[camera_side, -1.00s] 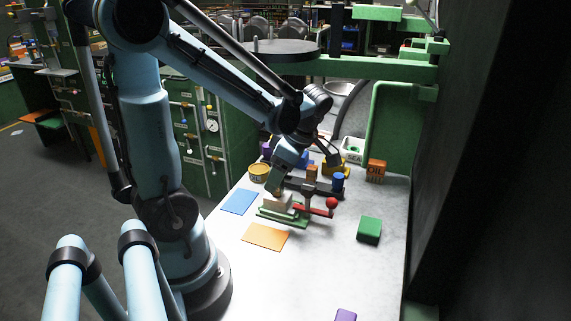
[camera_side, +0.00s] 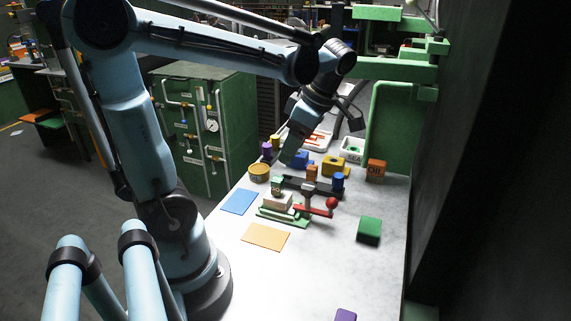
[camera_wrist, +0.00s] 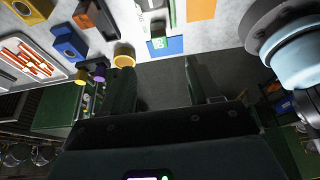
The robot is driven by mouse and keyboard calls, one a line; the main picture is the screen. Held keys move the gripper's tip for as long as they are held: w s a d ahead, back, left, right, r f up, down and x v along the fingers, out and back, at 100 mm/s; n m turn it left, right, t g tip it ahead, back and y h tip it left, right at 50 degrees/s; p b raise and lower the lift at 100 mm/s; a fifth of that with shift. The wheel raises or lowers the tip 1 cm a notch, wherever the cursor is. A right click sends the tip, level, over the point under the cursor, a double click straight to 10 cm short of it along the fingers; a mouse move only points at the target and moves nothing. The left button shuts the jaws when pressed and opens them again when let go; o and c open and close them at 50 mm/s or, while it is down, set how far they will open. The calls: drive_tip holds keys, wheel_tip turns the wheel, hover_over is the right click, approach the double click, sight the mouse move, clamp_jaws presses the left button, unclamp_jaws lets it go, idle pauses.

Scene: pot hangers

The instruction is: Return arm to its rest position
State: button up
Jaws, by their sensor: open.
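My gripper (camera_side: 293,152) hangs above the far part of the white table (camera_side: 320,265) in the side view, up and away from the green-based stand (camera_side: 285,214). In the wrist view my gripper (camera_wrist: 160,68) has its two dark fingers apart with nothing between them. The stand carries a white block with a small green cube (camera_side: 277,184) on it. A red ball (camera_side: 331,203) is on the red arm beside it. The green cube also shows in the wrist view (camera_wrist: 158,43), beyond the fingertips.
A yellow tin (camera_side: 259,174), blue block (camera_side: 301,159), yellow block (camera_side: 336,166) and orange block (camera_side: 376,170) stand at the back. Blue (camera_side: 240,202) and orange mats (camera_side: 265,237) lie on the left. A green block (camera_side: 369,230) is right. A green frame (camera_side: 400,120) rises behind.

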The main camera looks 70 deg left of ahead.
drive_tip(key=w+d+f+m+t+h, duration=0.1)
drive_tip(key=d+m+t, duration=0.4)
drive_tip(key=m, duration=0.8)
drive_tip(key=w+d+f+m+t+h, duration=0.1)
drive_tip(key=d+m+t, duration=0.4)
drive_tip(key=m, duration=0.9)
drive_tip(key=shift+w+d+f+h, duration=0.25)
drive_tip(key=shift+w+d+h, duration=0.2)
drive_tip(key=shift+d+h, duration=0.2)
